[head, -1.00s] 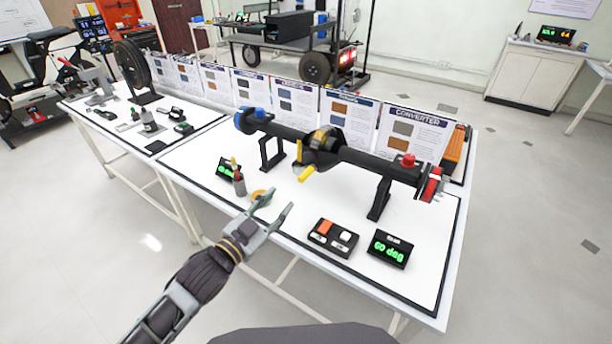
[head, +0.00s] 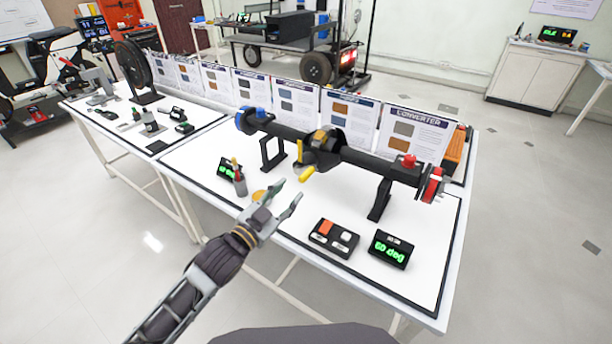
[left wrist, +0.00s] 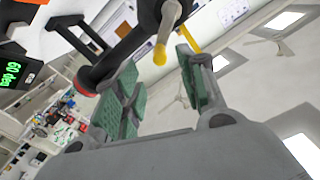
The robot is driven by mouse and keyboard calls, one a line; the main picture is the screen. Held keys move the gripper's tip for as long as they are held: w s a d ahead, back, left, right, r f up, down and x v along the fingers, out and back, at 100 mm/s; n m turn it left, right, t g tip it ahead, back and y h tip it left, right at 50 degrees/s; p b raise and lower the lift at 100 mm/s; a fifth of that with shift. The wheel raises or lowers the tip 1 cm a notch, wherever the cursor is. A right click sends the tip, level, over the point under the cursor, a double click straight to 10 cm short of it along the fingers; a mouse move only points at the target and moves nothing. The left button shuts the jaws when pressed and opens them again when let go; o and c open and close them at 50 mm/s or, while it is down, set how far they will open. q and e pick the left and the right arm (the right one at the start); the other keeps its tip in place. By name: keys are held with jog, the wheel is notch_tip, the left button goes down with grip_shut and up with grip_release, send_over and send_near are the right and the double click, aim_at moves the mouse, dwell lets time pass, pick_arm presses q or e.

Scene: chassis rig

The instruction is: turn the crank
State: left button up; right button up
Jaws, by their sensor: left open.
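The crank shows as a yellow handle (head: 307,174) at the front of the dark axle rig (head: 345,155), below its rounded middle housing. In the left wrist view the yellow handle (left wrist: 160,54) hangs from a grey arm, beyond the gap between the fingers. My left gripper (head: 286,196) is open and empty, in front of and a little left of the handle and apart from it. Its green-padded fingers (left wrist: 160,90) show spread in the left wrist view. My right gripper is in neither view.
A box with an orange and a white button (head: 334,238) and a display reading 60 deg (head: 390,249) lie to the right on the white table (head: 420,285). Information panels (head: 411,133) stand behind the axle.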

aim_at(306, 176)
pick_arm(q)
jog(key=shift+x, duration=4.85)
grip_shut()
